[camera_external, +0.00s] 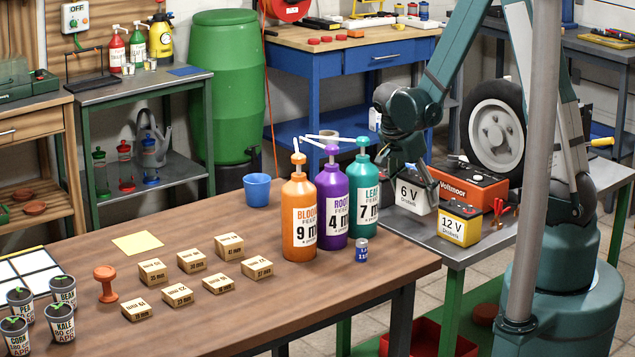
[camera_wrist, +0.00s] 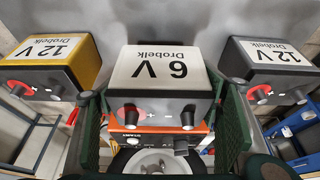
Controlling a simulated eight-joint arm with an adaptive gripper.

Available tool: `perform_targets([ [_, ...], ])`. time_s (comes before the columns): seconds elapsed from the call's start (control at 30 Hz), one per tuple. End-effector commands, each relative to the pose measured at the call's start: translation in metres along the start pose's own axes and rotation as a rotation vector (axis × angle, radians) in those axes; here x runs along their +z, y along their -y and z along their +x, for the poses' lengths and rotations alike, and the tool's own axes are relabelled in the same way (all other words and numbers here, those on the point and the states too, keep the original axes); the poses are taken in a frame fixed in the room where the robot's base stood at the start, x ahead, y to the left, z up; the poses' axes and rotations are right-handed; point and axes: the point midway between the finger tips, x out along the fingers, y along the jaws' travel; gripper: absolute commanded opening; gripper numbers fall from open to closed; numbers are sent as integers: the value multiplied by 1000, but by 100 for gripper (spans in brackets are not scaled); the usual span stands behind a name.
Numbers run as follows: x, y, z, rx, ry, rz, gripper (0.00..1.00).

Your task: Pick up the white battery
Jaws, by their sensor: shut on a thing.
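The white battery (camera_external: 411,201), marked 6 V, is at the grey metal bench in the external view, left of the yellow battery. In the wrist view the white battery (camera_wrist: 161,66) fills the middle, with its label upside down. My gripper (camera_external: 420,177) reaches down to it from above. In the wrist view my gripper (camera_wrist: 163,122) has one green finger on each side of the battery and is shut on it. Whether its base touches the bench I cannot tell.
A yellow 12 V battery (camera_external: 460,224) stands close to the right, and a red Voltmoor box (camera_external: 468,186) behind. Another 12 V battery (camera_wrist: 275,65) is at the wrist view's right. Tall bottles (camera_external: 299,217) stand on the wooden table (camera_external: 215,330). A grey pole (camera_external: 533,160) rises in front.

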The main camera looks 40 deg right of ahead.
Motion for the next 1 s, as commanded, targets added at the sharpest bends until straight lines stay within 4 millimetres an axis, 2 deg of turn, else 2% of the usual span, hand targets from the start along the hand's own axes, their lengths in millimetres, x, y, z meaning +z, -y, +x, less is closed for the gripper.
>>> perform_targets([
  [0.2,-11,0,-27,0,-1,0,32],
  [0.5,-22,0,-53,0,-1,0,32],
  [1.0,-26,0,-61,0,-1,0,32],
])
